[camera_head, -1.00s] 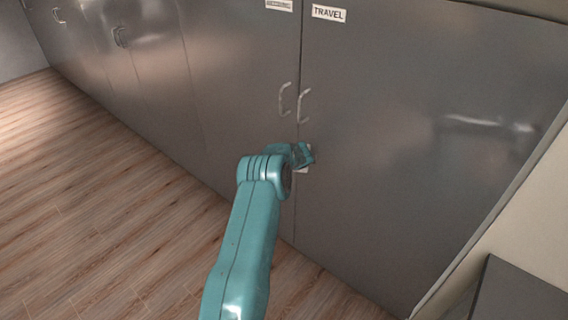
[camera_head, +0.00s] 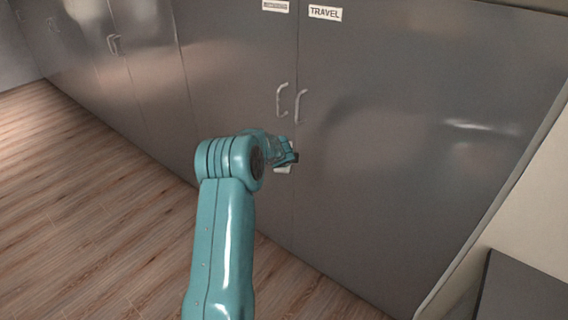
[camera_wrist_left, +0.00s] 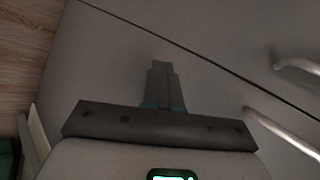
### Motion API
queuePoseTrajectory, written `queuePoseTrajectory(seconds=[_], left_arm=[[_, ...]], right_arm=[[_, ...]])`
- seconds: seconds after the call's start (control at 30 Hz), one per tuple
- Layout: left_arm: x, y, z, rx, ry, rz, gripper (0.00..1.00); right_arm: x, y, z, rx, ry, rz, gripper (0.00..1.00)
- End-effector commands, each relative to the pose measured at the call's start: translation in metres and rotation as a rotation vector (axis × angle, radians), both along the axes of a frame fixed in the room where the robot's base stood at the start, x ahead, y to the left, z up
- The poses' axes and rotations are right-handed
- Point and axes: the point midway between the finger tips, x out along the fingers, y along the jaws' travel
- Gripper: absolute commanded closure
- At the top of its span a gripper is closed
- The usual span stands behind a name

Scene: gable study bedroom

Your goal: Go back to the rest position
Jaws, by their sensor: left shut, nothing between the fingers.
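My teal left arm rises from the bottom of the head view, and its left gripper (camera_head: 291,158) is in front of the grey cabinet doors, below the handles. In the left wrist view the fingers of this gripper (camera_wrist_left: 161,66) are together, with nothing between them. I cannot tell how far the fingertips are from the door. My right gripper is not in view.
The grey cabinet (camera_head: 390,180) has a closed door with a TRAVEL label (camera_head: 325,13). Two handles (camera_head: 299,106) flank the door seam. A small pale piece (camera_head: 283,170) shows just below the gripper. Wooden floor (camera_head: 80,200) is clear at left; a dark surface (camera_head: 520,290) is at lower right.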

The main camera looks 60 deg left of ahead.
Motion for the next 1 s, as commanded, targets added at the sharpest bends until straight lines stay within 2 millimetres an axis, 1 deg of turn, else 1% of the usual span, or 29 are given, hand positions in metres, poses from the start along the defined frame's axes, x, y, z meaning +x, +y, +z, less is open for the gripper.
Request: queuePoseTrajectory(seconds=[0.1,0.33,0.4,0.47,0.57,0.6,0.67,0.7,0.77,0.8,0.87,0.9,0.97,1.0], left_arm=[[-0.007,-0.003,0.006,-0.001,0.001,0.000,1.00],[-0.009,-0.005,0.007,-0.002,0.000,0.000,1.00],[-0.005,-0.013,0.002,-0.024,-0.006,-0.004,1.00],[0.003,-0.029,-0.008,-0.070,-0.019,-0.010,1.00],[0.026,-0.081,-0.035,-0.211,-0.056,-0.021,1.00],[0.035,-0.109,-0.048,-0.285,-0.071,-0.021,1.00],[0.046,-0.156,-0.068,-0.404,-0.090,-0.014,1.00],[0.052,-0.187,-0.079,-0.483,-0.098,-0.004,1.00],[0.055,-0.236,-0.094,-0.600,-0.102,0.019,1.00],[0.055,-0.269,-0.103,-0.675,-0.100,0.038,1.00],[0.051,-0.319,-0.114,-0.786,-0.087,0.077,1.00],[0.046,-0.352,-0.120,-0.855,-0.073,0.110,1.00],[0.033,-0.401,-0.127,-0.953,-0.043,0.168,1.00],[0.020,-0.433,-0.131,-1.012,-0.015,0.213,1.00]], right_arm=[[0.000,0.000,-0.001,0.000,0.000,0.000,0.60],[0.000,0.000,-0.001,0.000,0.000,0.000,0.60],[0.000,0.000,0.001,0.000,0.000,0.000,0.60],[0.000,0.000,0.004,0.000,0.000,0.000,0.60],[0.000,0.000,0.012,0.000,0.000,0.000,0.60],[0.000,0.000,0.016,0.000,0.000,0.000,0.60],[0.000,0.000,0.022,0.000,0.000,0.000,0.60],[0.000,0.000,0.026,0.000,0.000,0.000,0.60],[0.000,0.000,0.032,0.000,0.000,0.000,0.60],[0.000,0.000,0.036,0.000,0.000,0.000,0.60],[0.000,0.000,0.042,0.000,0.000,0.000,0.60],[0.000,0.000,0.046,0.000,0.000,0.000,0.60],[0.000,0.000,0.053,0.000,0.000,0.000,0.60],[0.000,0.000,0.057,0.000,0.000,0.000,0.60]])
